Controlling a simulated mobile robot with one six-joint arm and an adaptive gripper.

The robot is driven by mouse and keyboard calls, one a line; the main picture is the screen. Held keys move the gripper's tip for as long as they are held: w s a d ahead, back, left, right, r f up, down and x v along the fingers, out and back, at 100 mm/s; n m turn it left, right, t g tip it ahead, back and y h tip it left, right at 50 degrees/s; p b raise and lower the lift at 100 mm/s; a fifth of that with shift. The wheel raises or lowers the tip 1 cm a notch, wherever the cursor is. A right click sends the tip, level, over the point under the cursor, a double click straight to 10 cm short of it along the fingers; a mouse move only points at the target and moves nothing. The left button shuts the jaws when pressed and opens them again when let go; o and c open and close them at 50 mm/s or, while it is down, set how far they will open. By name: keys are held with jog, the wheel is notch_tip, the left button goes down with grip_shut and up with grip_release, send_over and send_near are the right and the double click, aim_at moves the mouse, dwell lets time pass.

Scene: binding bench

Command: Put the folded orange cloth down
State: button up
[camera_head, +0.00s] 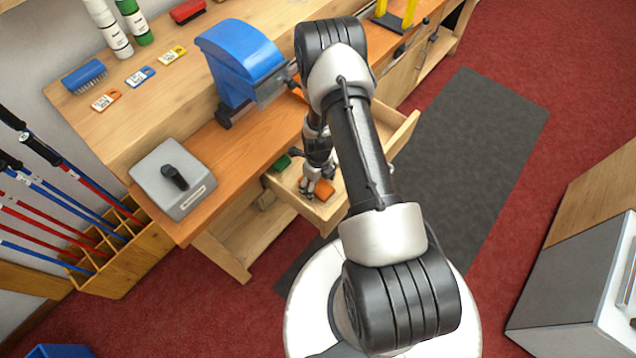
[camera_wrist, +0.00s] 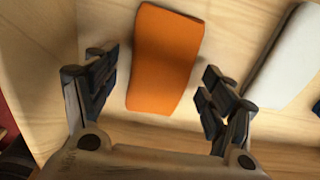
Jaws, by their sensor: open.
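The folded orange cloth (camera_wrist: 163,58) lies flat on the wooden bottom of an open drawer (camera_head: 290,192). In the head view the cloth (camera_head: 324,189) shows beside my gripper (camera_head: 314,190), which is inside the drawer. In the wrist view my gripper (camera_wrist: 158,100) is open. Its two fingers stand apart on either side of the cloth's near part, with clear gaps, and nothing is between them in their grip.
A pale grey-white item (camera_wrist: 286,58) lies to the right in the wrist view. A green item (camera_head: 283,162) lies in the drawer's left part. The bench top bears a grey box with a black knob (camera_head: 172,180) and a blue machine (camera_head: 240,62). Drawer walls surround my gripper.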

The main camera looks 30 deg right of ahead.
notch_tip(320, 180, up, 12)
jog(key=p, duration=0.3)
notch_tip(320, 180, up, 13)
jog(key=n+t, duration=0.1)
jog(key=n, duration=0.5)
send_over(318, 185)
jog(key=w+a, duration=0.2)
jog(key=s+a+r+n+t, duration=0.1)
jog(key=a+r+n, duration=0.1)
jog(key=r+n, duration=0.35)
jog(key=s+a+r+n, duration=0.2)
jog(key=r, duration=0.6)
jog(key=s+a+r+n+t, duration=0.1)
jog(key=s+a+r+n, duration=0.2)
jog(key=s+r+n, duration=0.4)
jog(key=s+a+r+n+t, duration=0.1)
jog(key=s+a+r+n, duration=0.2)
jog(key=s+r+n, duration=0.5)
jog(key=shift+s+a+r+n+t, duration=0.2)
jog(key=shift+s+r+n+t, duration=0.1)
jog(key=shift+s+n, duration=1.5)
